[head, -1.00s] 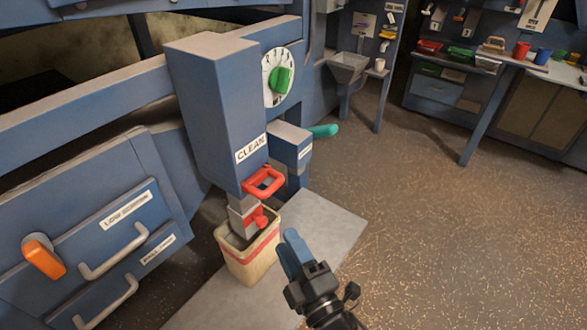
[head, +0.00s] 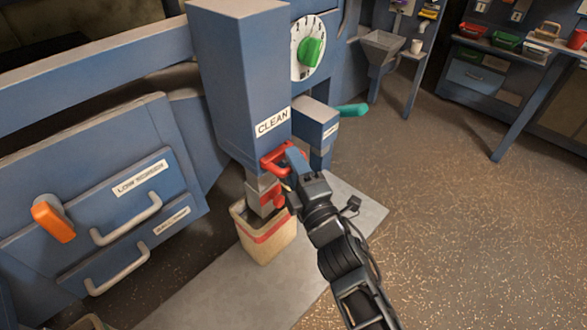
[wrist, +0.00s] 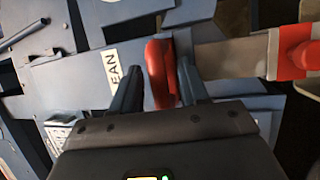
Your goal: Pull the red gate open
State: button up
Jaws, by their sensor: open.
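The red gate handle (head: 273,162) is a loop at the bottom of the blue chute marked CLEAN (head: 238,90). My gripper (head: 291,160) is at the handle's right side and partly covers it in the head view. In the wrist view, the red handle (wrist: 158,70) stands between the two blue fingers of my open gripper (wrist: 159,88). The right finger is very close to it; I cannot tell whether they touch. The chute's grey spout (head: 257,190) hangs below the handle.
A cream bag with a red band (head: 265,240) stands under the spout on a grey slab (head: 215,290). A blue block with a teal handle (head: 352,110) is just behind to the right. Drawers with an orange lever (head: 53,220) are at left. The floor at right is clear.

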grip_shut()
dwell(0.5)
